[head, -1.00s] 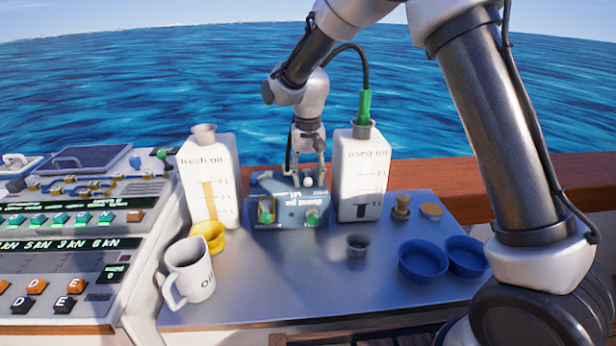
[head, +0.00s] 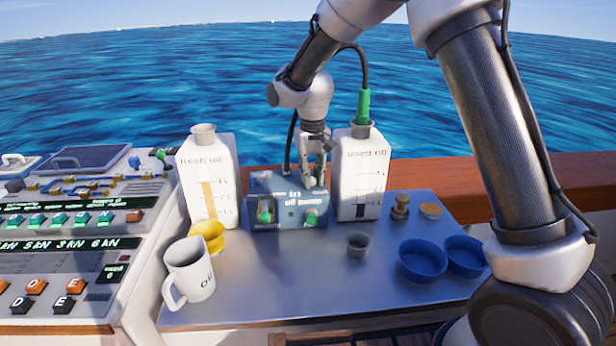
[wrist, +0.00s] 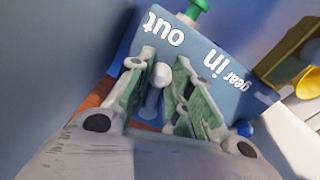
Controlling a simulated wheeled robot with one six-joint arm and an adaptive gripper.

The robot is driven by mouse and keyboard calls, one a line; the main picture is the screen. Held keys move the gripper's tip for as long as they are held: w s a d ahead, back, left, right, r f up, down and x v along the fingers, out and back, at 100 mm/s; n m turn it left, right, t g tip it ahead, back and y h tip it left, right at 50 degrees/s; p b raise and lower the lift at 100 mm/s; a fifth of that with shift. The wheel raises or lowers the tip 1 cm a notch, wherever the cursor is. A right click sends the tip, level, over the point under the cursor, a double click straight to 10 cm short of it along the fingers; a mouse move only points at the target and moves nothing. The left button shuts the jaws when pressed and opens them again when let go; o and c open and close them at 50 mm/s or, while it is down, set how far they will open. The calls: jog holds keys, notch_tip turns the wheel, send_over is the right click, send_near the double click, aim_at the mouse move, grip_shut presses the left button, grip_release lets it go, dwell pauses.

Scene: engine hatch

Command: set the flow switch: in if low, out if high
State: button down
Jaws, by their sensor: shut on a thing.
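The blue pump box (head: 288,200) stands at the back of the metal table between two white oil containers. Its top carries the words "out", "in" and "gear" in the wrist view (wrist: 205,55). My gripper (head: 315,180) is at the right rear of the box. In the wrist view its green-padded fingers (wrist: 160,90) are closed around the white switch knob (wrist: 157,82), nearer the word "out" than "gear". The head view hides the knob behind the fingers. The fresh oil container (head: 208,175) shows a tall orange bar; the used oil container (head: 360,170) shows a short dark bar.
A green-ended hose enters the used oil container, close right of my gripper. A yellow cup (head: 207,238) and white mug (head: 188,272) stand left; a small grey cup (head: 357,244) and blue bowls (head: 422,262) stand right. A control console (head: 70,230) is far left. The table's front middle is clear.

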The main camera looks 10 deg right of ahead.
jog(key=shift+w+d+n, duration=0.1)
jog(key=shift+d+n, duration=0.35)
jog(key=shift+n, duration=0.55)
jog(key=c, duration=1.3)
grip_release()
jog(key=shift+o, duration=0.2)
notch_tip(320, 180, up, 12)
jog(key=shift+o, duration=0.5)
